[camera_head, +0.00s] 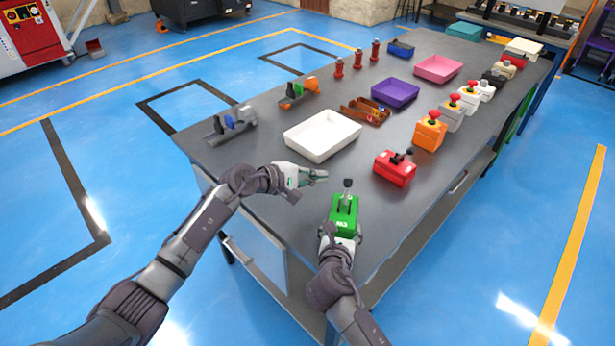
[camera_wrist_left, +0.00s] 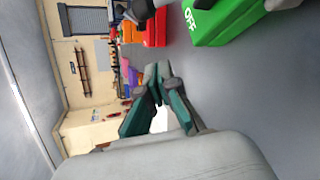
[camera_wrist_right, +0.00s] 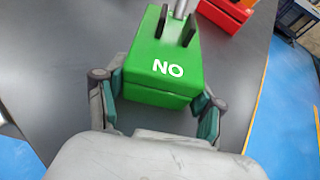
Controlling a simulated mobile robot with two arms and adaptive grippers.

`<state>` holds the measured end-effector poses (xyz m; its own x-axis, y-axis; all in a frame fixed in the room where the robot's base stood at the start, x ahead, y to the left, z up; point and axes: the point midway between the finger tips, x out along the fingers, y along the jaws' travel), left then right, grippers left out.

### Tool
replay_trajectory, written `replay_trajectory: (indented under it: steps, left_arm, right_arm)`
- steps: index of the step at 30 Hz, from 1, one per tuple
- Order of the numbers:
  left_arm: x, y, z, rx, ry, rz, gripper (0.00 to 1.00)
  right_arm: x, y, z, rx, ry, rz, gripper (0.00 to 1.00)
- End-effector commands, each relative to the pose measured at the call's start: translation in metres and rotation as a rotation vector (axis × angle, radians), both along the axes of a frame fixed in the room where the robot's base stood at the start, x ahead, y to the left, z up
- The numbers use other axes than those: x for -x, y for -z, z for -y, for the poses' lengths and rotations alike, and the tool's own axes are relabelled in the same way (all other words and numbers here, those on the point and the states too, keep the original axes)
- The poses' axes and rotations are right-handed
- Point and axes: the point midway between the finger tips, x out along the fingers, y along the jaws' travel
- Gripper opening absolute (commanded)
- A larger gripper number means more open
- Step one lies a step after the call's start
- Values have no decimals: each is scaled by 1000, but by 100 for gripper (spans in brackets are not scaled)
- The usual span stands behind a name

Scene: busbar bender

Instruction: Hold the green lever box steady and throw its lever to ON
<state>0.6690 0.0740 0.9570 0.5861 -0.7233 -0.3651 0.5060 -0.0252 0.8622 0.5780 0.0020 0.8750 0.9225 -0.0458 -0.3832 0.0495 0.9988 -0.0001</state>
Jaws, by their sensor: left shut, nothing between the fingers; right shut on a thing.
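The green lever box (camera_head: 344,214) stands on the near end of the table. Its lever (camera_head: 347,184) has a black knob and leans toward the far end, away from me. In the right wrist view the near end of the box (camera_wrist_right: 160,70) carries white letters that read as ON upside down. The left wrist view shows OFF on the box's other end (camera_wrist_left: 215,22). My right gripper (camera_head: 342,238) is shut on the near end of the box, one finger on each side. My left gripper (camera_head: 322,176) is shut and empty, left of the lever and apart from it.
A red lever box (camera_head: 395,169) stands just beyond to the right. A white tray (camera_head: 322,136) lies beyond my left gripper. An orange button box (camera_head: 430,134) and several others line the right side. The table is bare around the green box.

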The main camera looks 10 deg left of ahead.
Motion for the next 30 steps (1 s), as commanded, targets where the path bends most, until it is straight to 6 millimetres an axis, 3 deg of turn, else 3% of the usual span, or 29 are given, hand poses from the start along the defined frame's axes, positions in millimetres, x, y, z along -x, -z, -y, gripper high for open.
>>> replay_trajectory:
  steps: [9,18,30]
  left_arm:
    - [-28,17,36,2,0,-2,0]
    - [-2,3,45,0,2,1,0]
    - [5,-2,48,-1,-2,-1,0]
  right_arm:
    - [0,-1,0,0,0,2,20]
    - [0,-1,0,0,0,1,20]
    - [0,-1,0,0,0,2,20]
